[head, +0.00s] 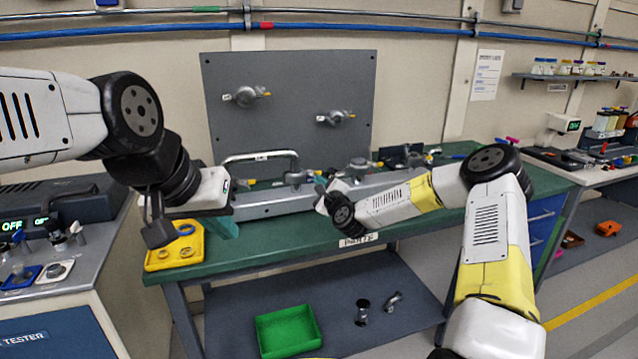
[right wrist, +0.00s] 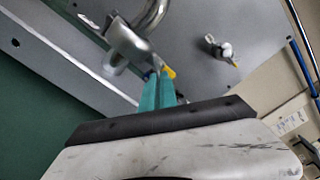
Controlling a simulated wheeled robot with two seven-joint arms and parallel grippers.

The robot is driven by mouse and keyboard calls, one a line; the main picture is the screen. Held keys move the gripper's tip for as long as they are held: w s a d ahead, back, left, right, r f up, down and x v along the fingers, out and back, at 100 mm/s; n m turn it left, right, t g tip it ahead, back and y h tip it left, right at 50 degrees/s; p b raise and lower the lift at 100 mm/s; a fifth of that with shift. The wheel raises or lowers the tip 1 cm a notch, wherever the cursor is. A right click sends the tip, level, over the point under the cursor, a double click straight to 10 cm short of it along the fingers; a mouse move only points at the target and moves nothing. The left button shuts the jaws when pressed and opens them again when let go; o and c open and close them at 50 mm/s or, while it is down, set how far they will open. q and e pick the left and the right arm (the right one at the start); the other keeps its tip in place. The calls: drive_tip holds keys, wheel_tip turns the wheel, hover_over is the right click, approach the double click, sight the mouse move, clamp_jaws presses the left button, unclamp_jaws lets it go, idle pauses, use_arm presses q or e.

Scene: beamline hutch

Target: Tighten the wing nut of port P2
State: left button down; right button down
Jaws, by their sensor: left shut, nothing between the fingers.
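Clamped ports with yellow-tipped wing nuts sit on the grey panel: one at upper left (head: 245,96) and one at right (head: 336,118). More clamps sit along the grey beam pipe, one (head: 297,177) left of my right gripper and one (head: 360,166) beyond it. I cannot read which is P2. My right gripper (head: 322,188) is at the pipe. In the right wrist view its teal fingers (right wrist: 159,92) are close together at a metal clamp (right wrist: 128,46), by a yellow tip (right wrist: 168,72); their grip is unclear. My left gripper (head: 224,229) is shut and empty near the bench's front left.
A yellow tray (head: 160,262) with rings lies at the green bench's (head: 290,243) left corner. A bent metal tube (head: 262,156) rises behind the pipe. A green bin (head: 262,335) and metal fittings (head: 363,312) stand on the lower shelf. The bench's front strip is mostly clear.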

drive_tip(key=shift+f, duration=0.15)
drive_tip(key=c, duration=1.9)
unclamp_jaws()
drive_tip(key=shift+d, duration=0.1)
drive_tip(key=shift+s, duration=0.15)
drive_tip(key=v, duration=0.7)
drive_tip(key=shift+s, duration=0.25)
